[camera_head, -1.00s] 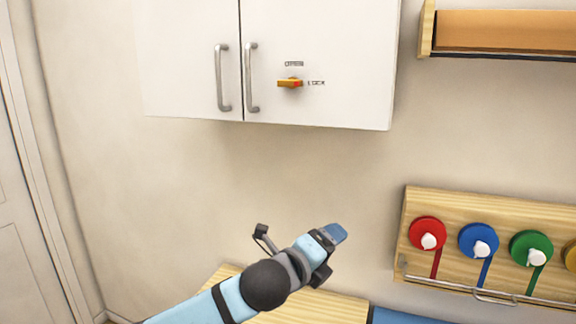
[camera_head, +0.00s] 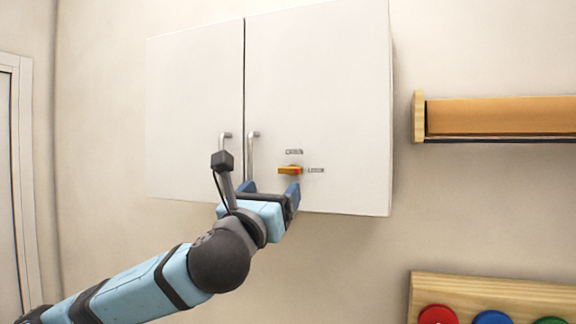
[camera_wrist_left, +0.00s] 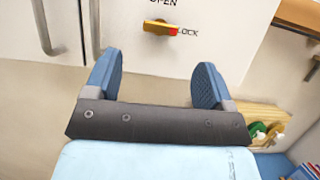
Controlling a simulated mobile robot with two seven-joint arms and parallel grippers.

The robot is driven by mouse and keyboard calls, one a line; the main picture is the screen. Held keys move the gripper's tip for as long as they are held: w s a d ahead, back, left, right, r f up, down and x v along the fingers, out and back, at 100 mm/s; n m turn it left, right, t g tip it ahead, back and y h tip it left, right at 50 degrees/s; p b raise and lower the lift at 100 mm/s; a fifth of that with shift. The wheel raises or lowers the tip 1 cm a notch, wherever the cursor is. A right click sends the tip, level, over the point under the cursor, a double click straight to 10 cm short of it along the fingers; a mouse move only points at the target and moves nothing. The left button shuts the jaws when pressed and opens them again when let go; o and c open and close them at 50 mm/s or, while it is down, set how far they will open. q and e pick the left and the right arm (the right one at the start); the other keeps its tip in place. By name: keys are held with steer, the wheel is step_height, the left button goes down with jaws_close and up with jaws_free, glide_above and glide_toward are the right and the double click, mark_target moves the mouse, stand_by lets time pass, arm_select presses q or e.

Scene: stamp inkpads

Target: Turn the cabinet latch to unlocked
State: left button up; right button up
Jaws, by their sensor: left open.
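The latch (camera_head: 290,170) is a small orange-yellow knob with a red end on the right door of the white cabinet (camera_head: 320,80). It lies horizontal, and its red end points right at the word LOCK; the word OPEN is above it. The left wrist view also shows the latch (camera_wrist_left: 160,28). My left gripper (camera_head: 271,186) is open and empty, just below the latch in the head view. In the left wrist view its blue fingers (camera_wrist_left: 157,78) are spread wide, with the latch beyond and between them, not touching. My right gripper is not in view.
Two grey vertical handles (camera_head: 252,160) are on the cabinet doors, left of the latch; my left arm partly covers them. A wooden shelf (camera_head: 500,117) is on the wall at right. A board (camera_head: 490,288) with coloured discs is lower right.

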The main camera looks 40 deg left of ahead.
mark_target(289, 172)
arm_select(q)
steer(key=p+x, duration=0.1)
steer(key=x, duration=0.7)
steer(key=shift+d+f+p, duration=0.1)
steer(key=shift+p, duration=0.2)
steer(key=shift+w, duration=0.55)
steer(key=c, duration=0.9)
